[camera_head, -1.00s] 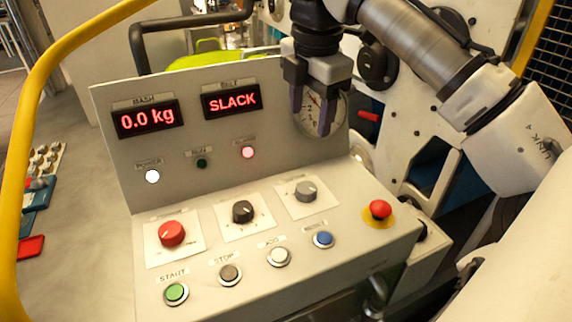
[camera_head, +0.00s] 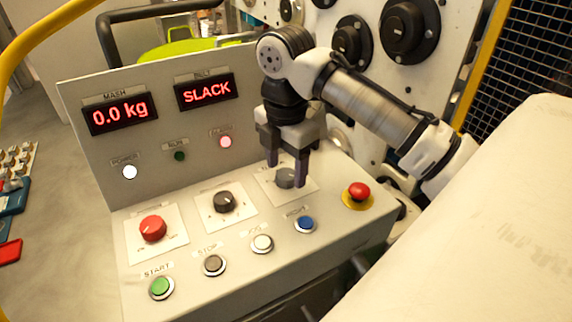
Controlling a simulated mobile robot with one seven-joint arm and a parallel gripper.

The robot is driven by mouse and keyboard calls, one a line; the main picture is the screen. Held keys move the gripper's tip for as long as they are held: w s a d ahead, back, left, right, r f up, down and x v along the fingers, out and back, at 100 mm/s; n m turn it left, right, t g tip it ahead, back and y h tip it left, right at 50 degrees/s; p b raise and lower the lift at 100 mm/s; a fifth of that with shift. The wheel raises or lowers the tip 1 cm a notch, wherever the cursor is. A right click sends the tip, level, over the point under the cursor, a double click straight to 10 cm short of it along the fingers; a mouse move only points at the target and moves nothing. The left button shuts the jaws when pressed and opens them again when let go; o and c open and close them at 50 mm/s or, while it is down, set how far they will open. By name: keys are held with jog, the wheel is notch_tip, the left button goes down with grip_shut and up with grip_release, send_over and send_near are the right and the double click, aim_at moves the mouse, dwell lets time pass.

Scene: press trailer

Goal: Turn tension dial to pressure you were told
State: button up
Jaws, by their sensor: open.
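My gripper (camera_head: 287,184) points down over the sloped panel, its fingers open. A grey dial (camera_head: 286,176) on a white plate shows between the fingertips, partly hidden by them. I cannot tell whether the fingers touch it. A black dial (camera_head: 223,201) and a red dial (camera_head: 152,228) sit to its left on similar plates. The labels above the dials are too small to read, so I cannot tell which is marked tension. The round gauge is hidden behind my gripper and arm.
The mash display (camera_head: 120,112) reads 0.0 kg and the belt display (camera_head: 206,91) reads SLACK. Green START (camera_head: 160,286), grey STOP (camera_head: 214,264), white (camera_head: 262,242) and blue (camera_head: 304,224) buttons line the front. A red mushroom button (camera_head: 359,191) sits to the right.

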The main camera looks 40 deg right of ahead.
jog(key=shift+f, duration=0.55)
jog(key=c, duration=1)
